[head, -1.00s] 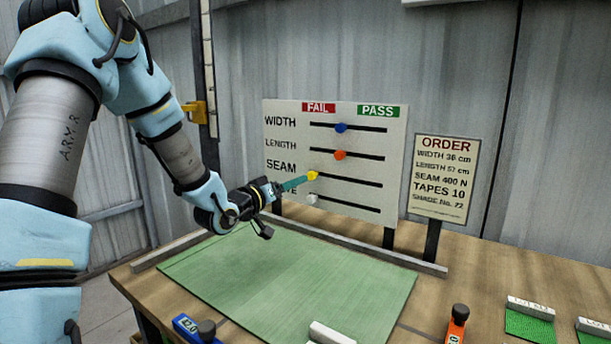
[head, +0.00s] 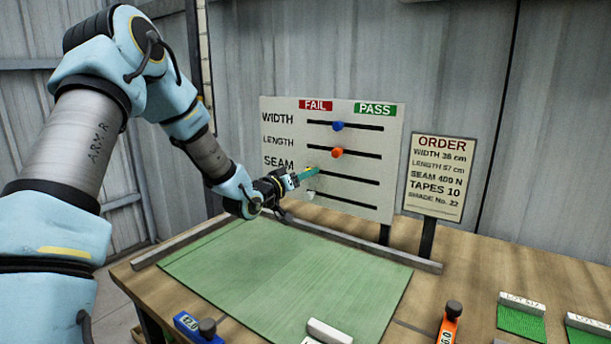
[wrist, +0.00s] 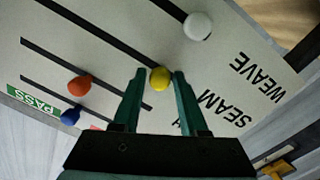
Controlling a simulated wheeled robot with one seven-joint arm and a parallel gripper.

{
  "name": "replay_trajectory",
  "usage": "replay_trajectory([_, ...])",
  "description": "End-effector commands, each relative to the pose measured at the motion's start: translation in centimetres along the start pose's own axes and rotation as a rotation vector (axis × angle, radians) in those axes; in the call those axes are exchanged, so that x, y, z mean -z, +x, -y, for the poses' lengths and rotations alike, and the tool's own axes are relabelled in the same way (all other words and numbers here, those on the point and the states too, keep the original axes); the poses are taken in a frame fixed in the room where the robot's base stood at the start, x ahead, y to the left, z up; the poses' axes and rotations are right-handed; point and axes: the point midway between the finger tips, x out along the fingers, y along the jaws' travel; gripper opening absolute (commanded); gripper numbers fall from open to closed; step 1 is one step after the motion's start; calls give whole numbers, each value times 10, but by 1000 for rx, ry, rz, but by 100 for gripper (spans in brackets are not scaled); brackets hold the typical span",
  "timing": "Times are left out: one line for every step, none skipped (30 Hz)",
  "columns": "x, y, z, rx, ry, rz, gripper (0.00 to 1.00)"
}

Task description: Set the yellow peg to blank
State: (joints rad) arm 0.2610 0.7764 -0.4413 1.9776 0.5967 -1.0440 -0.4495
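The yellow peg (wrist: 160,78) sits at the FAIL-side end of the SEAM slot on the upright board (head: 370,112). In the wrist view it lies between the two green fingertips of my gripper (wrist: 156,77), with a thin gap seeming to show on each side. My gripper is open around it, at the board in the head view (head: 305,175), where the fingers mostly hide the peg. No blank mark shows on the board; only FAIL and PASS labels are readable at its top.
The orange peg (head: 337,152), blue peg (head: 338,126) and white peg (wrist: 198,26) sit on neighbouring slots, the white one close to my gripper. An order sign (head: 437,178) stands to the right. The green mat (head: 290,270) below is mostly clear.

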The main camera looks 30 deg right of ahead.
Motion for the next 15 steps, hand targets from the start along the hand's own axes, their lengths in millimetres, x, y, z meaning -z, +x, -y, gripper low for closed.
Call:
replay_trajectory([0, 0, 0, 0, 0, 0, 36])
replay_trajectory([0, 0, 0, 0, 0, 0, 32])
replay_trajectory([0, 0, 0, 0, 0, 0, 28])
replay_trajectory([0, 0, 0, 0, 0, 0, 24])
replay_trajectory([0, 0, 0, 0, 0, 0, 21])
replay_trajectory([0, 0, 0, 0, 0, 0, 16])
replay_trajectory([0, 0, 0, 0, 0, 0, 13])
replay_trajectory([0, 0, 0, 0, 0, 0, 10])
replay_trajectory([0, 0, 0, 0, 0, 0, 5])
replay_trajectory([0, 0, 0, 0, 0, 0, 2])
replay_trajectory([0, 0, 0, 0, 0, 0, 0])
replay_trajectory([0, 0, 0, 0, 0, 0, 0])
replay_trajectory([0, 0, 0, 0, 0, 0, 0])
replay_trajectory([0, 0, 0, 0, 0, 0, 0])
replay_trajectory([0, 0, 0, 0, 0, 0, 0])
